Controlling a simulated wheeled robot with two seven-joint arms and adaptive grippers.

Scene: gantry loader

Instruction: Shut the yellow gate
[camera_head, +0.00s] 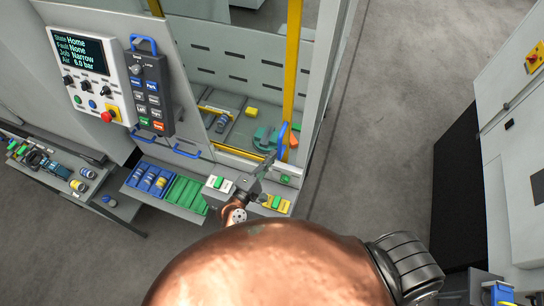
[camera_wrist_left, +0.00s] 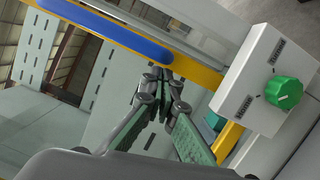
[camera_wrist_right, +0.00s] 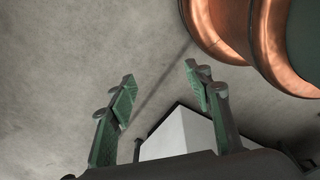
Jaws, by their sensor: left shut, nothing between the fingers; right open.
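The yellow gate (camera_head: 292,65) shows in the head view as an upright yellow bar on the front of the grey machine cell. A blue handle (camera_head: 281,140) is near its lower end. In the left wrist view the blue handle (camera_wrist_left: 140,38) lies along the yellow bar (camera_wrist_left: 205,76). My left gripper (camera_head: 272,158) is shut and empty, its fingertips (camera_wrist_left: 163,72) right at the handle; I cannot tell whether they touch it. My right gripper (camera_wrist_right: 163,88) is open and empty above the grey floor, away from the gate. How far the gate stands open is unclear.
A control panel (camera_head: 93,70) and a button pendant (camera_head: 151,95) are left of the opening. A box with a green knob (camera_wrist_left: 284,93) is close to my left gripper. Open floor (camera_head: 400,80) lies right.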

